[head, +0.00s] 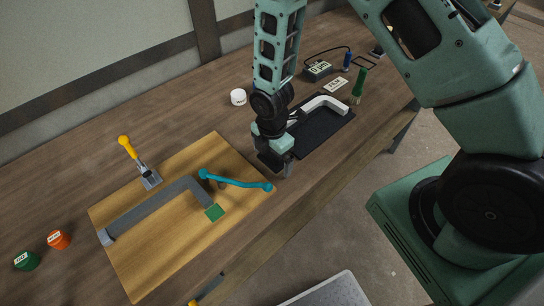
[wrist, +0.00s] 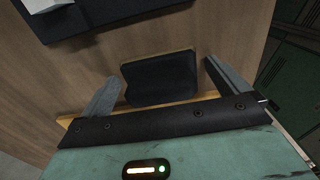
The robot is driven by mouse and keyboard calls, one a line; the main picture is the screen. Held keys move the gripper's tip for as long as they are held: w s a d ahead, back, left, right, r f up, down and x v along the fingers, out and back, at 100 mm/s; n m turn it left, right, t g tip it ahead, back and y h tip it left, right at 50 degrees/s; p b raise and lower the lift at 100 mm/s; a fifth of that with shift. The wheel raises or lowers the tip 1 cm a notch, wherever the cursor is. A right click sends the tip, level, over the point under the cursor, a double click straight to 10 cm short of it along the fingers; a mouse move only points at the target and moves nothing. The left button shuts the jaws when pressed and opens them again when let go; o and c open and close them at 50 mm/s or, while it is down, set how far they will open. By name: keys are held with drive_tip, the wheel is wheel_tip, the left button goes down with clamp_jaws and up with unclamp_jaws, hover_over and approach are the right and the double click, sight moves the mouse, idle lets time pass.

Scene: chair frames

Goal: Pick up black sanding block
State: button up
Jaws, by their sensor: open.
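The black sanding block (wrist: 160,80) lies on the wooden table in the wrist view, with a thin tan strip along its far edge. My gripper (wrist: 163,76) is open, with one finger to the left of the block and one to the right, apart from it. I cannot tell how far above the table the fingertips are. In the head view my gripper (head: 276,168) points down between the tan board and the black mat. The block cannot be made out clearly there, as my gripper covers that spot.
The black mat (head: 318,135) bears a white angled piece (head: 325,104). A white jar (head: 238,97) stands behind my gripper.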

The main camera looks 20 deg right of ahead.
drive_tip(key=c, duration=1.1)
drive_tip(key=shift+r, duration=0.15)
wheel_tip(320, 180, up, 10)
drive_tip(key=shift+f+b, duration=0.1)
drive_tip(key=shift+b, duration=0.7)
drive_tip(key=shift+o, duration=1.4)
